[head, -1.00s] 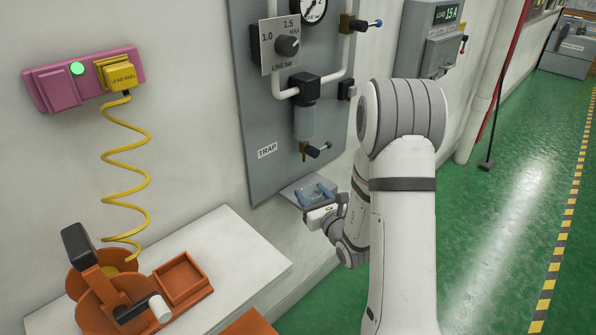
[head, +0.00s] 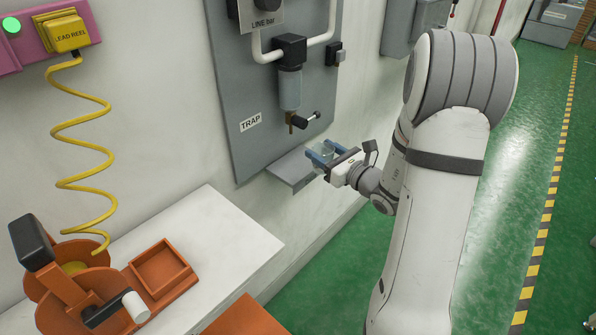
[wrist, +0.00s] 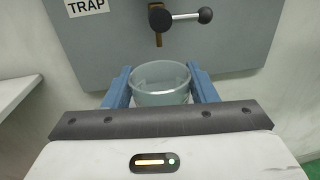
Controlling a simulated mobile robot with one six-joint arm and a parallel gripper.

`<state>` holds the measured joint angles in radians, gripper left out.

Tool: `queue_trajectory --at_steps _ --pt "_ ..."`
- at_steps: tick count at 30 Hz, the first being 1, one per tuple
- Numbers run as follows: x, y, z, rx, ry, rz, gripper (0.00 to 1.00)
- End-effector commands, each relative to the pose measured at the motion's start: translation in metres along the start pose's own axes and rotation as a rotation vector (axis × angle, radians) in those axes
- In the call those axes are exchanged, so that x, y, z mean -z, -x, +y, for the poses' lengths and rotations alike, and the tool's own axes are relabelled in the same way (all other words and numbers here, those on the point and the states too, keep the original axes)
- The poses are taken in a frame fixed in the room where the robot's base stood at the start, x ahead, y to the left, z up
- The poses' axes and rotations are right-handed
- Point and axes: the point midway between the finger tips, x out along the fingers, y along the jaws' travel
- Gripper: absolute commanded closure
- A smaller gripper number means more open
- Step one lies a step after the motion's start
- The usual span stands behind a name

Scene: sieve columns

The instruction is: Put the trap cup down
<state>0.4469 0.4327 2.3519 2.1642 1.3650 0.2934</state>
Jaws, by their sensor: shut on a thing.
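The trap cup (wrist: 160,82) is a clear, round, open-topped cup, upright between the blue fingers of my gripper (wrist: 160,76) in the wrist view. My gripper is shut on it. In the head view the cup (head: 326,153) is small and partly hidden by the fingers of my gripper (head: 322,155). It shows at the right end of the small grey shelf (head: 289,171), below the trap (head: 290,90) and its drain valve (head: 303,121). I cannot tell whether the cup's base touches the shelf.
The grey panel with the TRAP label (head: 250,122) stands behind the shelf. The shelf's left part looks bare. A white bench (head: 215,235) with an orange reel stand and an orange tray (head: 160,268) is at the lower left. Green floor lies to the right.

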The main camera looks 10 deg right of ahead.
Motion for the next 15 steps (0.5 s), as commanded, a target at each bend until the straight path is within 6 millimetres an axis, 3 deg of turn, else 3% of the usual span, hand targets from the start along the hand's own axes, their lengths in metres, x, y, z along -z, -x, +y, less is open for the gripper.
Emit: queue_trajectory --at_steps 3,8,11,15 --pt "0.006 0.026 -0.015 -0.056 0.003 -0.001 0.73" --pt "0.006 0.046 -0.021 -0.108 0.000 0.000 0.73" --pt "0.005 0.038 -0.019 -0.123 0.000 0.000 0.73" --pt "0.004 0.005 -0.013 -0.129 -0.001 0.000 0.73"
